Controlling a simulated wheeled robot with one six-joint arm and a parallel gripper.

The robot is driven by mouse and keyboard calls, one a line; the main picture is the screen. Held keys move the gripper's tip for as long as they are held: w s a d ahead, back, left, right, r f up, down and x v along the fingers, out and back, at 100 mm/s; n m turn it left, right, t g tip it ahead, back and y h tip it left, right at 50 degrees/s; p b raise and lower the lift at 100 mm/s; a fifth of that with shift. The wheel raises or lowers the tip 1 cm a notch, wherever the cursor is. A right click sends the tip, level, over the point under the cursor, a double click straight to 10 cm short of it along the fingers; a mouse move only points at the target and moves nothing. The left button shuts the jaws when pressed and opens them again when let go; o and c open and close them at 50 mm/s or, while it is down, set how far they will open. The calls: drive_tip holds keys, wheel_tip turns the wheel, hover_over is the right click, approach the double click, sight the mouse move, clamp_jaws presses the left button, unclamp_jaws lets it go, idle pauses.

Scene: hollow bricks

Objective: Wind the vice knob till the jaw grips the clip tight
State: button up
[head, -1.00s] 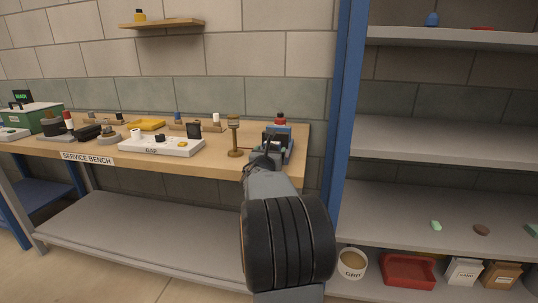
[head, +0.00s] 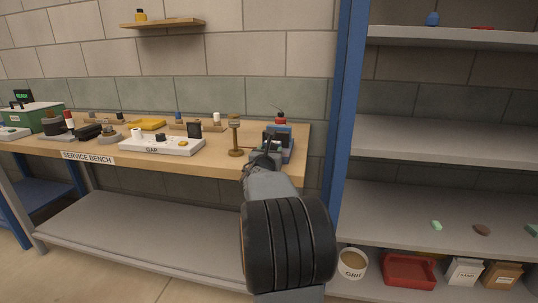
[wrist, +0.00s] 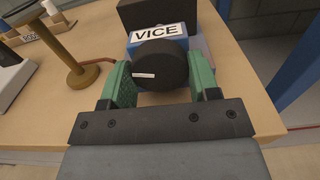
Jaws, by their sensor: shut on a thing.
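The vice (head: 287,145) stands near the right end of the bench, partly hidden by my arm in the head view. In the wrist view its blue body carries a VICE label (wrist: 157,36), with a dark block behind. Its round black knob (wrist: 162,70) faces me and has a white mark on its left side. My gripper (wrist: 161,82) has its green fingers closed on the knob from both sides. My gripper also shows in the head view (head: 265,158), in front of the vice. I cannot make out the clip or the jaw gap.
A brass post (head: 235,138) stands just left of the vice. A white GAP unit (head: 160,146) lies further left on the service bench (head: 215,163). A blue upright (head: 345,120) and shelves rise to the right.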

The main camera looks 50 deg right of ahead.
drive_tip(key=m+b, duration=0.2)
drive_tip(key=b, duration=0.1)
drive_tip(key=shift+s+d+f+b, duration=0.1)
drive_tip(key=shift+d+f+b, duration=0.1)
drive_tip(key=shift+b, duration=0.2)
drive_tip(key=m+b, duration=0.3)
drive_tip(key=shift+r+m+b, duration=0.25)
drive_tip(key=shift+m+b, duration=0.15)
drive_tip(key=shift+r, duration=0.1)
drive_tip(key=o, duration=0.7)
drive_tip(key=shift+d, duration=0.15)
drive_tip(key=shift+c, duration=0.2)
drive_tip(key=shift+o, duration=1.3)
drive_tip(key=shift+a, duration=0.2)
drive_tip(key=p+v, duration=0.1)
drive_tip(key=v, duration=1.2)
drive_tip(key=shift+a, duration=0.35)
